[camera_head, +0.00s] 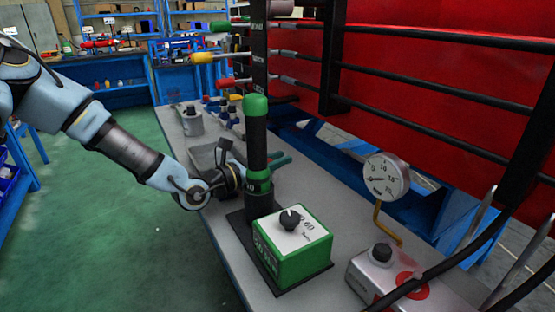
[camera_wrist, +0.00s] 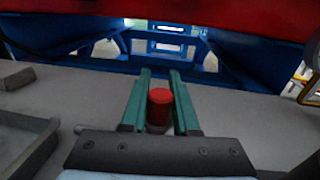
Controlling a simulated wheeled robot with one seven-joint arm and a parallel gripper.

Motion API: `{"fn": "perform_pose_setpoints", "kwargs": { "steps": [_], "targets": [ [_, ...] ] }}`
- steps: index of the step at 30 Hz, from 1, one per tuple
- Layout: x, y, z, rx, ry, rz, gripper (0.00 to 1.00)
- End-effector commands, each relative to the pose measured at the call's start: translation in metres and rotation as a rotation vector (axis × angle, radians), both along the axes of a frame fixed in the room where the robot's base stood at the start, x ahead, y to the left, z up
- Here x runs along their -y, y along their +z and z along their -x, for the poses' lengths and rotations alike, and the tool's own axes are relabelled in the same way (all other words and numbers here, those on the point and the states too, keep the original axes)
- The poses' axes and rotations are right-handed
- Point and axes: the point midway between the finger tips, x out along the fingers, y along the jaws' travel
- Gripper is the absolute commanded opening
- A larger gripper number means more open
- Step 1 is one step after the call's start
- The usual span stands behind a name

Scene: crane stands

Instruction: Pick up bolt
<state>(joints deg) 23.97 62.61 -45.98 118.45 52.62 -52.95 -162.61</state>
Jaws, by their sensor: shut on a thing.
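My gripper (camera_wrist: 160,76) has two teal fingers, shut on a short red-topped cylinder, which appears to be the bolt (camera_wrist: 160,97). The bolt stands upright between the fingers in the wrist view, and its lower part is hidden by the gripper body. Whether it still touches the grey surface cannot be told. In the head view my gripper (camera_head: 282,162) is low over the grey bench, partly behind a black post with a green cap (camera_head: 256,120). The bolt is hidden there.
A grey tray (camera_head: 200,162) lies on the bench left of my gripper. A green box with a black knob (camera_head: 293,248) and a round dial gauge (camera_head: 385,177) stand nearer. A red panel with black rails (camera_head: 430,60) rises behind. Green floor (camera_head: 110,240) is clear at left.

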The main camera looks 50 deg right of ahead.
Motion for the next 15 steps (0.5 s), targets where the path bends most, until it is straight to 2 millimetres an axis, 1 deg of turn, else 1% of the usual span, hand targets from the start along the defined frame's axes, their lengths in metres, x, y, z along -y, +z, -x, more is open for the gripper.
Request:
{"fn": "perform_pose_setpoints", "kwargs": {
  "steps": [4, 8, 9, 15],
  "targets": [
    [0.0, 0.0012, -0.0004, 0.001, 0.0, 0.001, 0.0],
    [-0.0001, -0.0022, -0.0004, 0.0, 0.001, 0.001, 0.0],
    [-0.0001, -0.0023, -0.0004, 0.001, 0.0, 0.001, 0.31],
    [-0.0002, -0.002, -0.0005, 0.001, 0.0, 0.001, 0.53]
  ]
}}
